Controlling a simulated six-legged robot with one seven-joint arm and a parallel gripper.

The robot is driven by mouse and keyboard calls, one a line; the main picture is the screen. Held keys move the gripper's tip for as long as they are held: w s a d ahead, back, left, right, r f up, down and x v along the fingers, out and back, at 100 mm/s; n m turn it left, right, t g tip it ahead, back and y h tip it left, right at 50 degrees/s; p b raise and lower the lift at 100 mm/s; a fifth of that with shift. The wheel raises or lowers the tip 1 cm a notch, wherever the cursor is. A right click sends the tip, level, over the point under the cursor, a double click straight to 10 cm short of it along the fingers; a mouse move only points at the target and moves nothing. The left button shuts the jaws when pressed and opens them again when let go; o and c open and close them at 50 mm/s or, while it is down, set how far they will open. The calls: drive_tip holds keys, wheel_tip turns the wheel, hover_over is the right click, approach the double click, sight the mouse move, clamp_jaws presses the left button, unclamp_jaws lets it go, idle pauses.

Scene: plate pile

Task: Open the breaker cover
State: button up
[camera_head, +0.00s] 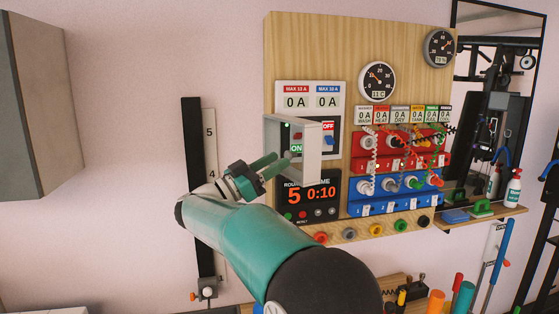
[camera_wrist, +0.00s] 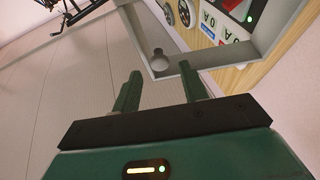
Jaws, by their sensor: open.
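The breaker cover (camera_head: 308,155) is a pale grey, box-like frame on the breaker panel (camera_head: 337,97). It stands out around a switch with a green ON label; I cannot tell whether it is swung away from the panel. The blue switch (camera_head: 329,140) beside it, with a red OFF label, is uncovered. My gripper (camera_head: 271,167) is at the cover's lower left, fingers pointing at it. In the wrist view the open green fingers (camera_wrist: 159,86) are near the cover's frame (camera_wrist: 226,60). A round grey tab (camera_wrist: 159,61) lies just beyond and between the fingertips. Contact is unclear.
A timer display (camera_head: 307,194) sits just below the cover. Red sockets (camera_head: 400,165) and blue sockets (camera_head: 360,208) with coiled cables are to the right. A black vertical rail (camera_head: 193,150) is on the wall at left.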

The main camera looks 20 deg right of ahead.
drive_tip(key=v, duration=1.1)
drive_tip(key=shift+a, duration=0.3)
drive_tip(key=shift+f, duration=0.1)
wheel_tip(320, 180, up, 8)
drive_tip(key=w+n+t+y, duration=0.3)
drive_tip(key=n+t+y, duration=0.7)
drive_tip(key=t, duration=0.6)
drive_tip(key=s+a+f+n+g+y, duration=0.2)
drive_tip(key=s+f+n+g+y, duration=0.55)
drive_tip(key=s+f+y, duration=0.75)
drive_tip(key=s+d+f+g+h, duration=0.1)
drive_tip(key=s+d+f+g, duration=0.1)
drive_tip(key=s+f, duration=0.5)
drive_tip(key=s+d+f+m+g+h, duration=0.1)
drive_tip(key=s+d+f+g, duration=0.2)
drive_tip(key=s+f, duration=0.4)
drive_tip(key=s+g, duration=0.1)
drive_tip(key=s, duration=0.3)
drive_tip(key=shift+s+d+h, duration=0.25)
drive_tip(key=shift+s+h, duration=0.05)
drive_tip(key=shift+h, duration=0.1)
